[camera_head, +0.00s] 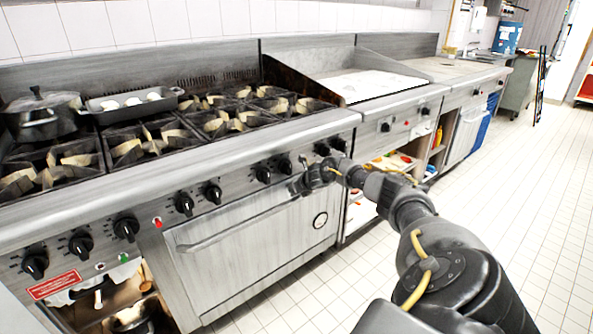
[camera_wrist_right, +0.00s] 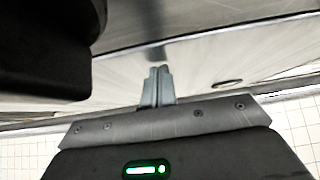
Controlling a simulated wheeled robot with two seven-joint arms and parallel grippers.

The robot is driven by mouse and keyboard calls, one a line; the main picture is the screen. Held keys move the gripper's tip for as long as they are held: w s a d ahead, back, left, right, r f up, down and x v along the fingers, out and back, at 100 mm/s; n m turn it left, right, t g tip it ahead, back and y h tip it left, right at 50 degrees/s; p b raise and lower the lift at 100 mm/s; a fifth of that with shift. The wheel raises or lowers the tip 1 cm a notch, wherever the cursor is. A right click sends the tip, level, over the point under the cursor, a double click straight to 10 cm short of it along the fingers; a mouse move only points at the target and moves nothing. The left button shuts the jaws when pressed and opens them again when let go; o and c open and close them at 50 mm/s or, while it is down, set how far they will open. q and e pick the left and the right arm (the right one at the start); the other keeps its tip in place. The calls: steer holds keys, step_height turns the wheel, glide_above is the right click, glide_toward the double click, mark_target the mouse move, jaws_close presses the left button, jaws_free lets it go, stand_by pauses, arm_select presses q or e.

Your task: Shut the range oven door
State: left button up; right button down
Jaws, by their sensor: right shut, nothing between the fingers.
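The door stands upright, flush or nearly flush with the front; I cannot tell whether a small gap is left. My right gripper (camera_head: 298,187) is at the upper right of the door, by the handle's right end. In the right wrist view its fingers (camera_wrist_right: 157,86) are together and empty, pointing at the steel face; contact is unclear. My left gripper is out of view.
Black knobs (camera_head: 184,205) line the panel above the door. A lidded pot (camera_head: 40,115) and a tray with white round items (camera_head: 130,104) stand on the burners. An open shelf (camera_head: 380,172) lies right of the oven. The tiled floor (camera_head: 505,200) is clear at right.

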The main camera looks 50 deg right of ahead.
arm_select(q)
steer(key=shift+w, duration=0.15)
arm_select(e)
steer(key=shift+w+r+t, duration=0.15)
steer(key=shift+w+r, duration=0.15)
steer(key=shift+r, duration=0.2)
steer(key=shift+w+r+t, duration=0.15)
steer(key=shift+w+r, duration=0.15)
steer(key=shift+r, duration=0.2)
arm_select(q)
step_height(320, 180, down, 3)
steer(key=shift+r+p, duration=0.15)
steer(key=shift+p, duration=0.45)
arm_select(e)
steer(key=s+f+v, duration=0.1)
steer(key=v, duration=0.9)
steer(key=shift+s, duration=0.25)
steer(key=shift+f, duration=0.1)
steer(key=shift+a, duration=0.1)
